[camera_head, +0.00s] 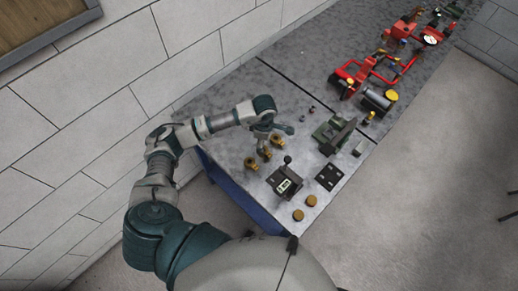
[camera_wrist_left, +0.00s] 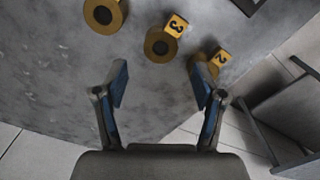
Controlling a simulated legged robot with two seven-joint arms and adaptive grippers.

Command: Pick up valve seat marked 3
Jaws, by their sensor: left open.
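The valve seat marked 3 (camera_wrist_left: 158,46) is a brass-coloured ring with a dark hole and a yellow tag, in the upper middle of the left wrist view. My left gripper (camera_wrist_left: 158,78) is open and empty, its blue-padded fingertips apart, with the seat just beyond the gap between them. A seat tagged 2 (camera_wrist_left: 205,66) lies to its right, partly behind the right finger. Another brass seat (camera_wrist_left: 103,14) is cut off at the upper left. In the head view my left gripper (camera_head: 270,130) hangs over the brass seats (camera_head: 265,154); their tags are unreadable there.
The grey table (camera_head: 225,150) also bears a dark box with a lever (camera_head: 285,182), a green vise-like device (camera_head: 334,134), a black plate (camera_head: 329,177) and two brown discs (camera_head: 298,215). Red pump equipment (camera_head: 365,75) stands farther back. A block wall (camera_head: 60,140) runs along the left.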

